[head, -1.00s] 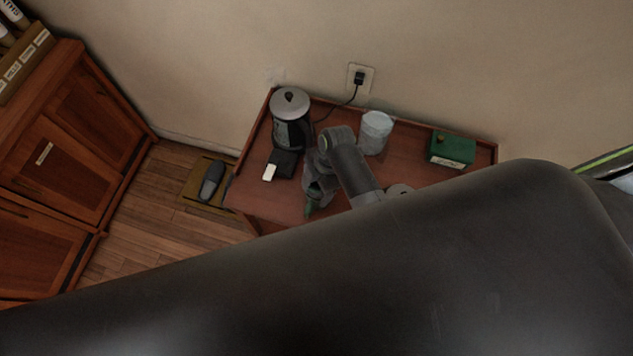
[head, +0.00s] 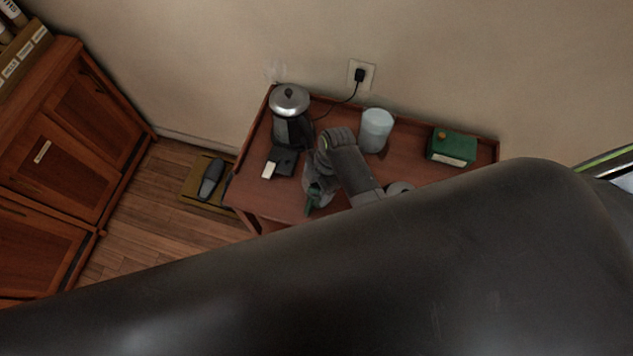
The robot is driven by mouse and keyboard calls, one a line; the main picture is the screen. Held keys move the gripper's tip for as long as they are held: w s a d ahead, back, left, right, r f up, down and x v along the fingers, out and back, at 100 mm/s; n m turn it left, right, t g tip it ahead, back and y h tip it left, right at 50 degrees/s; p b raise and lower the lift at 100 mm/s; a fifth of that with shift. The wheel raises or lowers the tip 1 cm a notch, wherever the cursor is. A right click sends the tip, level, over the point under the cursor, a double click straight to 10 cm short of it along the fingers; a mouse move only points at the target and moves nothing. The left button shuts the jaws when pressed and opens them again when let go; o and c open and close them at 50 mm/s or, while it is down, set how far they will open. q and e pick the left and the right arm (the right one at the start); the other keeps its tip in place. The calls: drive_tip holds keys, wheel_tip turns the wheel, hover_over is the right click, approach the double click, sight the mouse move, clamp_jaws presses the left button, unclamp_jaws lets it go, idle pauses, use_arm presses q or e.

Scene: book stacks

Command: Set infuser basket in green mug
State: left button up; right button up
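A small patch of dark green (head: 312,207), apparently part of the green mug, shows at the front left of the wooden cart top. My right gripper (head: 318,192) is low beside it, at the end of a grey arm that comes in from the right. The wrist covers most of the mug, and I cannot tell whether the gripper touches it. The fingers are too small and dark to show whether they are open or shut. I cannot make out the infuser basket. My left gripper is not in view.
A kettle (head: 290,118) stands at the cart's back left, with a black box (head: 284,160) before it. A pale canister (head: 376,130) stands behind my wrist. A green box (head: 451,146) is at the right. A large dark part of mine blocks the foreground.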

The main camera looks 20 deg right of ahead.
drive_tip(key=shift+f+b, duration=0.35)
drive_tip(key=shift+f, duration=0.35)
drive_tip(key=shift+f, duration=0.15)
drive_tip(key=o, duration=0.9)
drive_tip(key=shift+o, duration=0.2)
wheel_tip(320, 180, up, 3)
drive_tip(key=p, duration=0.3)
drive_tip(key=shift+r+p, duration=0.4)
drive_tip(key=shift+r, duration=2.15)
